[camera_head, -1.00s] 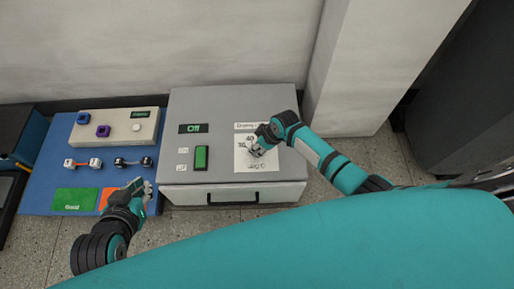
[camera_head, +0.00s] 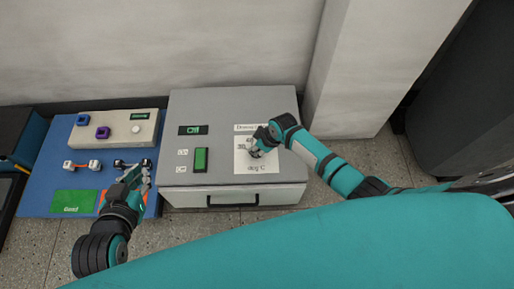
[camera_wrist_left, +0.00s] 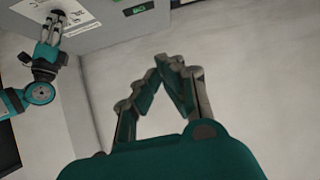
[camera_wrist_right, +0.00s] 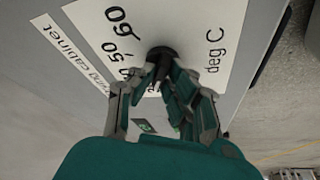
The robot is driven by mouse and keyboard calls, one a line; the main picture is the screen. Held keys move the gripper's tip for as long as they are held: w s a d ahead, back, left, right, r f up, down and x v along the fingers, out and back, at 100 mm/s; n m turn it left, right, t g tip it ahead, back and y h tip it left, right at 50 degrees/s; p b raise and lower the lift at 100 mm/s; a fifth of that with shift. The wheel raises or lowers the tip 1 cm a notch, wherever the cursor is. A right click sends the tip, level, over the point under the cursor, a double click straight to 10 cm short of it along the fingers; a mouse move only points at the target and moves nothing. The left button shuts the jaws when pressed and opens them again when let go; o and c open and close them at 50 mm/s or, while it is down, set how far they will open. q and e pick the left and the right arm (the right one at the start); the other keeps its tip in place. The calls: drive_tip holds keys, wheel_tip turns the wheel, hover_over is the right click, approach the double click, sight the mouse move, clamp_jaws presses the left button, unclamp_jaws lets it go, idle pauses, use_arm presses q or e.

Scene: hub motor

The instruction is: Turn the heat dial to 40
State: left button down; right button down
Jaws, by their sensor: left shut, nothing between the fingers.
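The heat dial (camera_wrist_right: 160,56) is a small black knob on a white scale sheet (camera_wrist_right: 215,20) on the drying cabinet's grey top. In the right wrist view, 50 and 60 and "deg C" can be read; other numbers are partly covered. My right gripper (camera_head: 256,150) is over the sheet, with its fingertips (camera_wrist_right: 157,78) closed around the dial. The dial's pointing direction is hidden. My left gripper (camera_head: 142,176) is shut and empty, left of the cabinet (camera_head: 290,171) above the blue mat. Its closed fingers also show in the left wrist view (camera_wrist_left: 168,66).
The cabinet top has a dark display (camera_head: 193,130), a green switch (camera_head: 201,159) and a drawer handle (camera_head: 233,199) in front. On the blue mat (camera_head: 50,160) stand a beige box (camera_head: 118,128), small parts and a green "Good" area (camera_head: 74,202). A wall pillar (camera_head: 370,70) stands behind right.

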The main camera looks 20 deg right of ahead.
use_arm(q)
drive_tip(key=shift+s, duration=0.1)
